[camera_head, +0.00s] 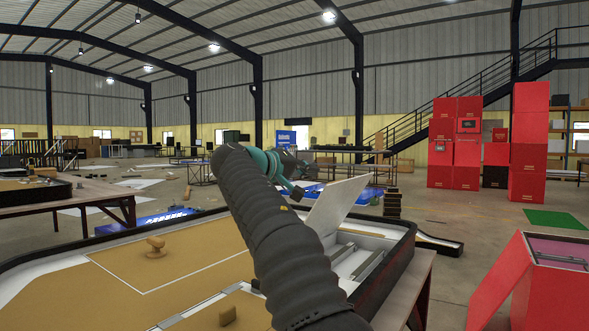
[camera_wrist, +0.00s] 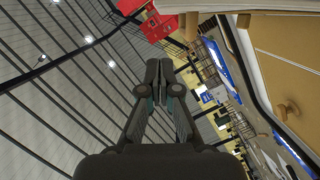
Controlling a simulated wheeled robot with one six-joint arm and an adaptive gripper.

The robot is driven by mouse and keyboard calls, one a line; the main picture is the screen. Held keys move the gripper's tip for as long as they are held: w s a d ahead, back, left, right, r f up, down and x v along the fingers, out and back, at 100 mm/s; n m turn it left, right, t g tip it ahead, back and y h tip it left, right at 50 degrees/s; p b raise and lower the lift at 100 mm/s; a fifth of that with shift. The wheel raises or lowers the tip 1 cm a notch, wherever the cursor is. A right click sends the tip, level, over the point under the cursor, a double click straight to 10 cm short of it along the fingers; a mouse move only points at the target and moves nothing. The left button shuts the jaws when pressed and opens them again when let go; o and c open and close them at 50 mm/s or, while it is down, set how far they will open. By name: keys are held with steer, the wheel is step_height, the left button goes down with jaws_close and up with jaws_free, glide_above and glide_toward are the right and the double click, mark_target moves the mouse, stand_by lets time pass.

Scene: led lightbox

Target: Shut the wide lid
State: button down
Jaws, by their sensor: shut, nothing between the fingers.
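The wide lid (camera_head: 338,201) is a pale flat panel standing tilted open over a compartment on the right side of a large black-rimmed box in the head view. The white compartment (camera_head: 362,245) below it is exposed. My gripper (camera_head: 299,191) is just left of the lid's upper part; I cannot tell whether it touches. In the wrist view my gripper (camera_wrist: 158,72) has its fingers together with nothing between them. My dark arm hides part of the box and the lid's lower left. I cannot clearly make out the lid in the wrist view.
A wooden knob (camera_head: 156,247) rises from the tan board at left, and a smaller block (camera_head: 227,314) is at the front. A red open box (camera_head: 545,285) stands at right. Red crates (camera_head: 456,145) are stacked behind. Open air surrounds my gripper above the box.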

steer(key=shift+s+d+f+b, duration=0.2)
steer(key=shift+d+f+b, duration=0.4)
steer(key=shift+d+b, duration=0.25)
steer(key=shift+s+d+f+b, duration=0.4)
steer(key=shift+s+d+f, duration=0.15)
steer(key=shift+d, duration=0.25)
